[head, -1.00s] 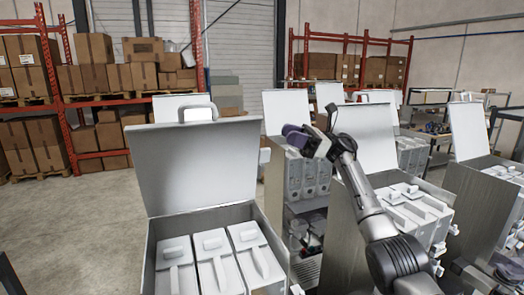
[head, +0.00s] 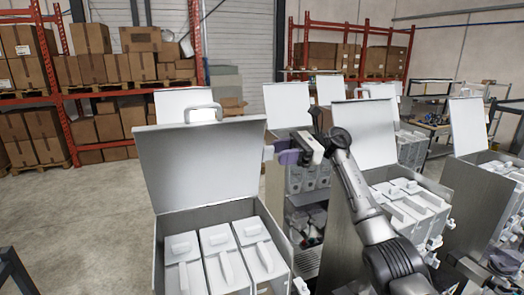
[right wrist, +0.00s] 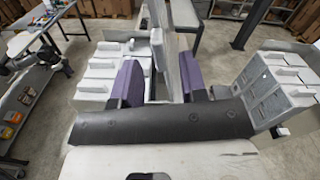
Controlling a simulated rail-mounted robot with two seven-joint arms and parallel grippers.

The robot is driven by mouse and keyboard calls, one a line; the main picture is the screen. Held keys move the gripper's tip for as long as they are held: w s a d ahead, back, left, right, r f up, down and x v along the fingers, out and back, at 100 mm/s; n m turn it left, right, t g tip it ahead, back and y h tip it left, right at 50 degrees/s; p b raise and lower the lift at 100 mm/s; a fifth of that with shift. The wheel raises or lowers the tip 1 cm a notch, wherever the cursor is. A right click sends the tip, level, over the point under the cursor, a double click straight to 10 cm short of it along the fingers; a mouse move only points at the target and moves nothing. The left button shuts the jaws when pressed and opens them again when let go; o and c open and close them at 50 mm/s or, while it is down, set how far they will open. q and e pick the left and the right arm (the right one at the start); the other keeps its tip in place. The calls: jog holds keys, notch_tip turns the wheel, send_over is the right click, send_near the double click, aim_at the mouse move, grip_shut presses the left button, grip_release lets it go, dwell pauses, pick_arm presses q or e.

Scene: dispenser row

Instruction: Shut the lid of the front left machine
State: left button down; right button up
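The front left machine (head: 160,255) is a grey box with several white canisters inside. Its lid (head: 200,165) stands raised, tilted back, with a handle (head: 203,108) on its top edge. My right gripper (head: 283,152), with purple fingers, is just right of the lid's right edge in the head view. I cannot tell whether it touches the lid. In the right wrist view the purple fingers (right wrist: 160,83) stand apart, with an upright grey panel (right wrist: 175,65) beyond and partly between them. No grip on it shows. My left gripper is not in view.
A machine with a raised lid (head: 365,135) stands to the right, beside my right arm. Another open machine (head: 480,205) is at the far right. More machines stand behind. Shelves with cartons (head: 110,75) line the back. The floor at left (head: 90,220) is clear.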

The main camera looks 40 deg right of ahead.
aim_at(262, 155)
jog(key=p+x, duration=0.1)
jog(key=x, duration=0.3)
jog(key=shift+r, duration=0.1)
jog(key=shift+p+x, duration=0.4)
jog(key=shift+x, duration=0.4)
grip_shut()
